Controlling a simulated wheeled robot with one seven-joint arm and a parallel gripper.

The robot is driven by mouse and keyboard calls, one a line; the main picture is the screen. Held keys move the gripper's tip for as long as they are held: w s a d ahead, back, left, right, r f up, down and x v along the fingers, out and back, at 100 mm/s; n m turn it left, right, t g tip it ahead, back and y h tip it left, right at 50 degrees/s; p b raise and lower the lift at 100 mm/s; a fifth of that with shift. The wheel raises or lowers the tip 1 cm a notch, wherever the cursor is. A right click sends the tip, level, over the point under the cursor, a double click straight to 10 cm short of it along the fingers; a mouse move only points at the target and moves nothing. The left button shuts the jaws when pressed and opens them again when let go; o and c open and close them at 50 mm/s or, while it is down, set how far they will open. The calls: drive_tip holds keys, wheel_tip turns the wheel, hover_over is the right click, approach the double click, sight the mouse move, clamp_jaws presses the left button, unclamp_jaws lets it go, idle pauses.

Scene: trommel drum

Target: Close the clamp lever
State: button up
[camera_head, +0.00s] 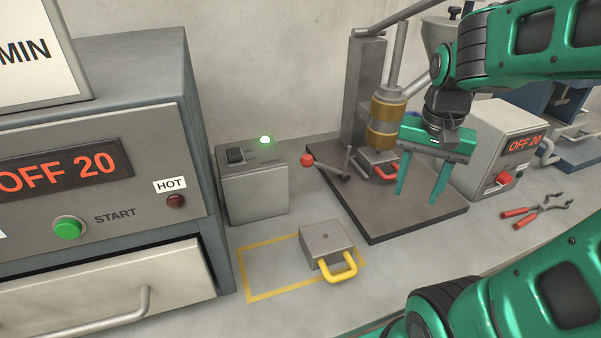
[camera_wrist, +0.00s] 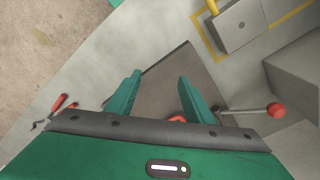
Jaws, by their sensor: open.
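The clamp lever, a grey rod with a red ball knob (camera_head: 307,160), sticks out to the left at the left edge of the press's dark base plate (camera_head: 400,222). In the wrist view the lever's rod (camera_wrist: 242,111) and red knob lie to the right of my fingers. My gripper (camera_head: 417,196) is open and empty, fingers pointing down above the right part of the plate. It is to the right of the lever and apart from it. In the wrist view the gripper (camera_wrist: 159,77) shows nothing between its fingers; its body hides part of the press.
A grey block with a red handle (camera_head: 385,172) sits under the brass press head (camera_head: 386,118). A switch box (camera_head: 252,185) stands left of the lever. Red-handled pliers (camera_head: 537,211) lie right.

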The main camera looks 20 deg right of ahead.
drive_tip(key=w+a+r+m+t, duration=0.1)
drive_tip(key=w+a+m, duration=0.35)
drive_tip(key=w, duration=0.75)
drive_tip(key=m, duration=0.2)
approach(307, 155)
drive_tip(key=shift+t+y, duration=0.4)
drive_tip(key=f, duration=0.3)
drive_tip(key=d+f, duration=0.1)
drive_tip(key=f, duration=0.1)
drive_tip(key=shift+f, duration=0.2)
drive_tip(key=shift+w+a+f, duration=0.1)
drive_tip(key=shift+a+f, duration=0.05)
drive_tip(key=shift+a, duration=0.1)
drive_tip(key=shift+w+f, duration=0.1)
drive_tip(key=shift+f, duration=0.25)
drive_tip(key=f, duration=0.3)
drive_tip(key=w+f, duration=0.1)
drive_tip(key=f, duration=0.5)
drive_tip(key=shift+w+a+f, duration=0.15)
drive_tip(key=shift+w+f, duration=0.15)
drive_tip(key=shift+w, duration=0.1)
clamp_jaws()
drive_tip(key=shift+a, duration=0.25)
drive_tip(key=shift+r, duration=0.15)
